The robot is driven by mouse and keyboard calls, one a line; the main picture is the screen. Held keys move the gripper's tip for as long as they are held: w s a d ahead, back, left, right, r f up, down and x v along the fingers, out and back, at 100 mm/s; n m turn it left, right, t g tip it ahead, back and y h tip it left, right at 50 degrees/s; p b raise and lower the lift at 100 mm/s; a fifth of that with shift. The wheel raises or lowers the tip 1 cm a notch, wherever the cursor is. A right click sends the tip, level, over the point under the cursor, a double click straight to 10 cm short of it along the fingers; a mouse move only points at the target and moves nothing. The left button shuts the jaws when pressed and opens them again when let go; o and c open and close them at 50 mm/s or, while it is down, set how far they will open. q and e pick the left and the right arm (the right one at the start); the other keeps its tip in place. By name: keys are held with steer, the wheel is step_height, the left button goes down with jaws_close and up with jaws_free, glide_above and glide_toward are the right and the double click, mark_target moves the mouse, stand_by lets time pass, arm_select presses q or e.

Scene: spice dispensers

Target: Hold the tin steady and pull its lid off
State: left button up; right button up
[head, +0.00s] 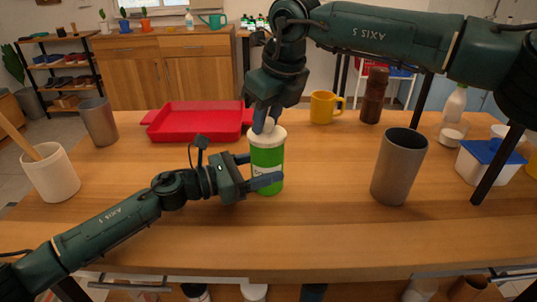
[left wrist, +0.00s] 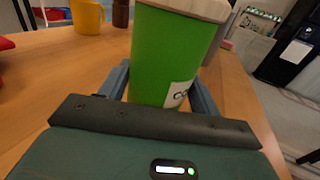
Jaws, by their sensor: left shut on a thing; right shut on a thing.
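The tin (head: 266,158) is green with a white label and stands upright on the wooden table. It also shows large in the left wrist view (left wrist: 168,55). Its pale lid (head: 266,135) sits on top and has a knob (head: 267,125); the lid's rim shows at the top of the left wrist view (left wrist: 190,8). My left gripper (head: 262,174) is shut on the tin's body from the left, low down, with one finger on each side. My right gripper (head: 263,118) comes from above and is shut on the lid's knob. The fingers partly hide the knob.
A red tray (head: 198,134) lies behind the tin to the left. A yellow mug (head: 323,107) and a pepper mill (head: 373,96) stand behind right. A grey cup (head: 399,167) stands to the right. A white crock (head: 50,174) is far left. The front table is clear.

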mark_target(268, 119)
arm_select(q)
steer(key=shift+s+d+r, duration=0.1)
steer(key=shift+s+d, duration=0.05)
steer(key=shift+d, duration=0.05)
arm_select(e)
steer(key=shift+s+f, duration=0.1)
steer(key=shift+f, duration=0.35)
steer(key=shift+d+r, duration=0.1)
steer(key=shift+r, duration=0.65)
arm_select(q)
steer(key=shift+w+a+f, duration=0.15)
steer(key=shift+w+f, duration=0.05)
arm_select(e)
steer(key=shift+r, duration=3.45)
arm_select(q)
steer(key=o, duration=0.9)
steer(key=shift+o, duration=0.2)
